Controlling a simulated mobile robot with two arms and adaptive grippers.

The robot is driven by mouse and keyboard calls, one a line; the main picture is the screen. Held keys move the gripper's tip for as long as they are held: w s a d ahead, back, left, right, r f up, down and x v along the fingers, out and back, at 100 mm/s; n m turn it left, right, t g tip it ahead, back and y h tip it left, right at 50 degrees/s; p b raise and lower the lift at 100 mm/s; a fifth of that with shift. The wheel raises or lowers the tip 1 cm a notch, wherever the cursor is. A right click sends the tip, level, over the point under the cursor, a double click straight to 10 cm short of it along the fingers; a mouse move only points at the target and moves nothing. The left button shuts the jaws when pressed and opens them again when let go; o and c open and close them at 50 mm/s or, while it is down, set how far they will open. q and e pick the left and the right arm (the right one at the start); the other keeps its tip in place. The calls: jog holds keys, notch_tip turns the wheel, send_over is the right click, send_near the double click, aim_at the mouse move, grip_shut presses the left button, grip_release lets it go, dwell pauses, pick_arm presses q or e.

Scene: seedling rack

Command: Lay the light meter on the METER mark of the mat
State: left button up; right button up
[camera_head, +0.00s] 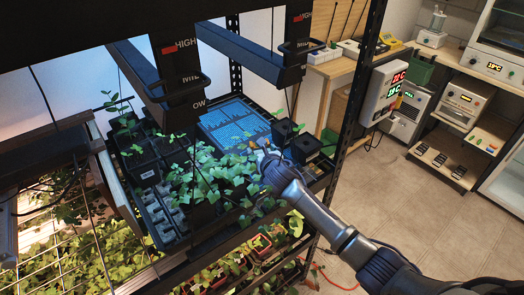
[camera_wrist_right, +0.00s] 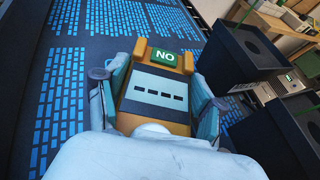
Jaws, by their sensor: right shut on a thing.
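My right gripper (camera_head: 262,152) reaches over the rack shelf beside the leafy seedlings. In the right wrist view my right gripper (camera_wrist_right: 158,98) has its fingers on both sides of an orange device, which looks like the light meter (camera_wrist_right: 184,117). It has a pale panel with a row of dark dashes and a green "NO" label. The mat (camera_head: 232,122) is dark blue with light blue blocks and lies behind my gripper; a similar blue-patterned surface (camera_wrist_right: 88,55) shows under the meter. I cannot make out the METER mark. My left gripper is out of view.
Dark pots (camera_head: 285,130) stand right of the mat, also close at right in the wrist view (camera_wrist_right: 245,57). Seedlings (camera_head: 215,175) crowd the shelf in front. Lamp bars (camera_head: 172,80) hang above, and a rack post (camera_head: 350,105) stands at right.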

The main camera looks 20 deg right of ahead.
jog(key=shift+f, duration=0.1)
jog(key=o, duration=1.4)
jog(key=shift+s, duration=0.1)
